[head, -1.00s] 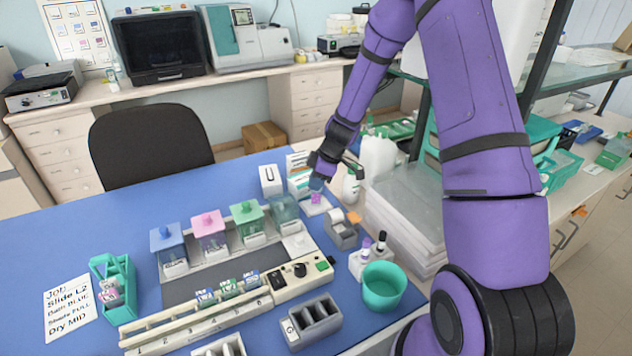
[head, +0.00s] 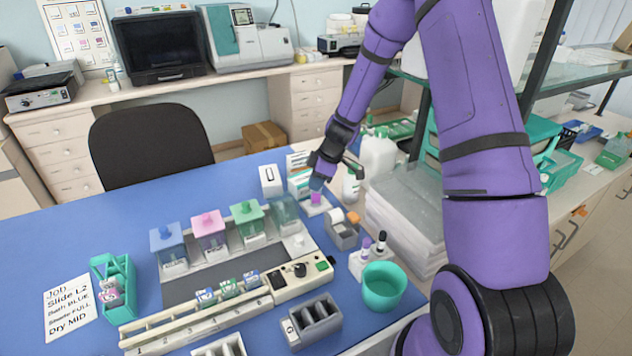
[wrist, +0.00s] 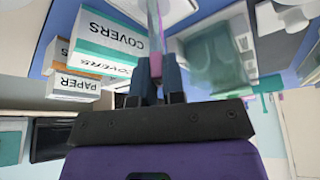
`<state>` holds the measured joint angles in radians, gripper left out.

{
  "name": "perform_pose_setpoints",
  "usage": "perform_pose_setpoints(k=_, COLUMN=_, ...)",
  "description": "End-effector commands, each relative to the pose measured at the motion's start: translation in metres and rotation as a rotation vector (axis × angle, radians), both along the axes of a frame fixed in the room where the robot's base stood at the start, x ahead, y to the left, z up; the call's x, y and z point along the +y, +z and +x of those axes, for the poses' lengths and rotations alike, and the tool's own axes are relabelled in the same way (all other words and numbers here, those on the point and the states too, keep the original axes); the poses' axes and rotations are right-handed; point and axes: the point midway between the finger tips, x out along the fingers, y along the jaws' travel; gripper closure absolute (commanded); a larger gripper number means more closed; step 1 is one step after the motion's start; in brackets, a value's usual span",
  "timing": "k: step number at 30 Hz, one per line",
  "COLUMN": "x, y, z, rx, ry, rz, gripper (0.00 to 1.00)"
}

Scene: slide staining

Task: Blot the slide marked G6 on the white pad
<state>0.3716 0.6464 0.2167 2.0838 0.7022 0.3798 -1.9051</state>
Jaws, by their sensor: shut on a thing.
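My gripper (head: 318,187) is at the back right of the blue bench, pointing down over a small white pad (head: 322,208). In the wrist view my gripper (wrist: 156,72) is shut on a thin glass slide (wrist: 153,28) that sticks out beyond the fingertips. The slide's pink-magenta part (head: 316,199) shows just below the fingers in the head view, low over the pad. I cannot tell whether it touches the pad. The slide's mark is not readable.
White-and-teal COVERS boxes (wrist: 110,38) stand close beside my gripper, with a PAPER box (wrist: 75,86) near them. Lidded staining jars (head: 208,228) stand to the left.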

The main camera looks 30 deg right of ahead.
Motion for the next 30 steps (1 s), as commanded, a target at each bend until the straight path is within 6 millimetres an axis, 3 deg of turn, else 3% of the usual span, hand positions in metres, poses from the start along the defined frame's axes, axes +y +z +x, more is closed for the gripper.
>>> perform_pose_setpoints(k=5, x=0.0, y=0.001, z=-0.001, rx=0.003, ry=0.0, rz=0.001, gripper=1.0)
perform_pose_setpoints(k=30, x=0.0, y=0.057, z=0.0, rx=0.0, ry=0.001, rz=0.0, gripper=1.0)
